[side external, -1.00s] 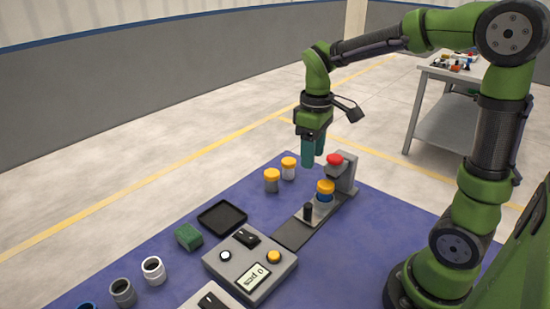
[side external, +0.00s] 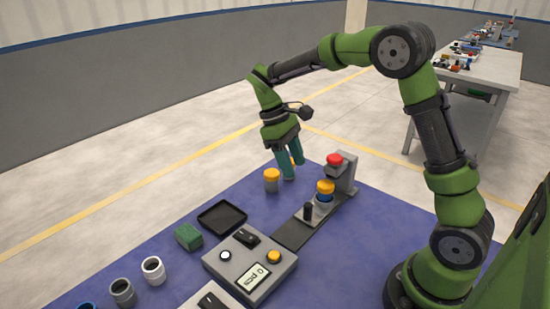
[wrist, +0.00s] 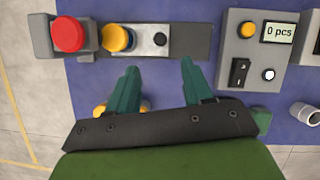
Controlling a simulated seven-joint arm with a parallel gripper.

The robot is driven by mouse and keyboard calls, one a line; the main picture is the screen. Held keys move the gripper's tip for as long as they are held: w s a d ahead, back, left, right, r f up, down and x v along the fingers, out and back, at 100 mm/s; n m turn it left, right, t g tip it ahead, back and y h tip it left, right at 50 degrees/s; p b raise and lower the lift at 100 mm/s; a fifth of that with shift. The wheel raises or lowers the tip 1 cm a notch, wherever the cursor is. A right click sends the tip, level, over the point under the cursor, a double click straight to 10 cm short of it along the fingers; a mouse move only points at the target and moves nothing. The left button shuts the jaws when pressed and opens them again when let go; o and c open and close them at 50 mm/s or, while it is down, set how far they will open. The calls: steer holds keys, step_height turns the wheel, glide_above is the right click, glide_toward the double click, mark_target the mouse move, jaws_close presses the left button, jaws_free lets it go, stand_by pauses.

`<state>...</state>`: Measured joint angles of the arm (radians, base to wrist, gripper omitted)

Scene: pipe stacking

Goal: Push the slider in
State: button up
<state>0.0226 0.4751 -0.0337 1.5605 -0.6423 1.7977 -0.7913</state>
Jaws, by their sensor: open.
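The slider (side external: 318,210) is a light grey plate on a dark rail, with an upright black knob (side external: 308,211) at its near end. A blue pipe piece with an orange cap (side external: 325,188) stands on it. In the wrist view the cap (wrist: 116,38) sits beside the red button (wrist: 68,33), apart from it, and the knob (wrist: 160,39) is right of the cap. The press (side external: 347,176) with the red button is at the rail's far end. My gripper (side external: 294,170) is open and empty. Its fingertips (wrist: 159,66) appear just below the slider in the wrist view.
An orange-capped grey piece (side external: 272,182) stands left of my gripper; a second capped piece is mostly hidden behind the fingers. A black tray (side external: 222,217), green block (side external: 188,237) and control box with counter (side external: 250,262) are nearer. The rail's near end (side external: 290,234) is clear.

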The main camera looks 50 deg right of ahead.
mark_target(308, 204)
steer(key=x, duration=1.3)
steer(key=shift+f, duration=0.3)
steer(key=shift+c, duration=0.2)
jaws_close()
